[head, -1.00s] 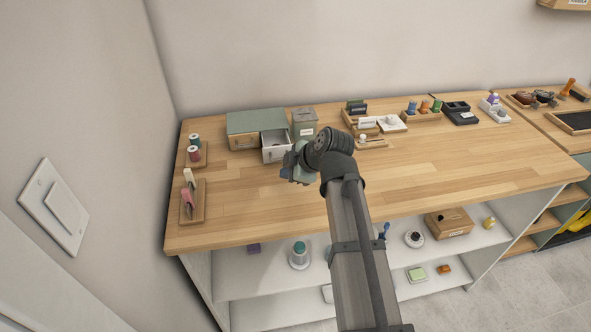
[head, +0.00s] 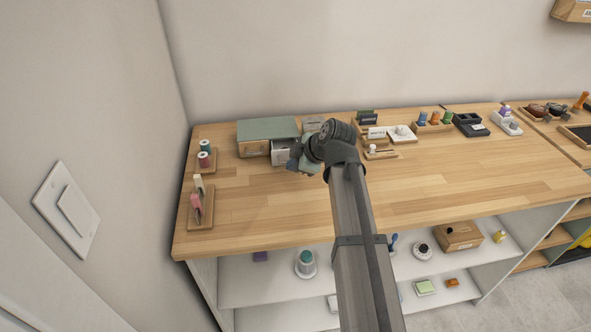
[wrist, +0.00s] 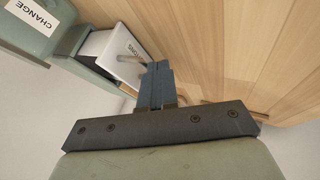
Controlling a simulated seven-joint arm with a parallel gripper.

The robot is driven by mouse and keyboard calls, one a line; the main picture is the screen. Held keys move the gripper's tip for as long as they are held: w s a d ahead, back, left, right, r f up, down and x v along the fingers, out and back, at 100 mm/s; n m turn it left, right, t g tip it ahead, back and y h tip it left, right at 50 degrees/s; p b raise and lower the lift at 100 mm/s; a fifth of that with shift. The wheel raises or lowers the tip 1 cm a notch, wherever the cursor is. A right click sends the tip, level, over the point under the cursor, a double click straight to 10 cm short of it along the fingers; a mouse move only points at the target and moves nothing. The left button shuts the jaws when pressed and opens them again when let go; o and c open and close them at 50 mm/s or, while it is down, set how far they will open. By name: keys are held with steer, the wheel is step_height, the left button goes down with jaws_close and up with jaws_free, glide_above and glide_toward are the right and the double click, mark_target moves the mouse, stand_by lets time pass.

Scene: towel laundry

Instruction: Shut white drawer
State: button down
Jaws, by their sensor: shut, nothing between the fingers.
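The white drawer (head: 281,155) sits in the right half of a small green-topped cabinet (head: 267,128) at the back left of the worktop. Its front stands a little forward of the cabinet, so it is partly open. In the wrist view, the white drawer front (wrist: 116,62) has a metal handle and a partly hidden label, and a strip of its inside shows. My gripper (wrist: 158,68) is shut and empty, with its fingertips at the drawer front beside the handle. Whether they touch cannot be told. In the head view, my gripper (head: 295,163) partly covers the drawer's right side.
A grey-green box labelled CHANGE (wrist: 30,22) stands right beside the cabinet. A wooden drawer front (head: 254,148) is left of the white one. Thread spools (head: 204,152) and a pin board (head: 201,207) lie left. The front middle worktop is clear.

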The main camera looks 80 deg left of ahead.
steer(key=a, duration=0.6)
steer(key=d, duration=0.4)
steer(key=shift+d+f, duration=0.35)
steer(key=v, duration=1)
steer(key=shift+a, duration=0.15)
steer(key=shift+r, duration=0.1)
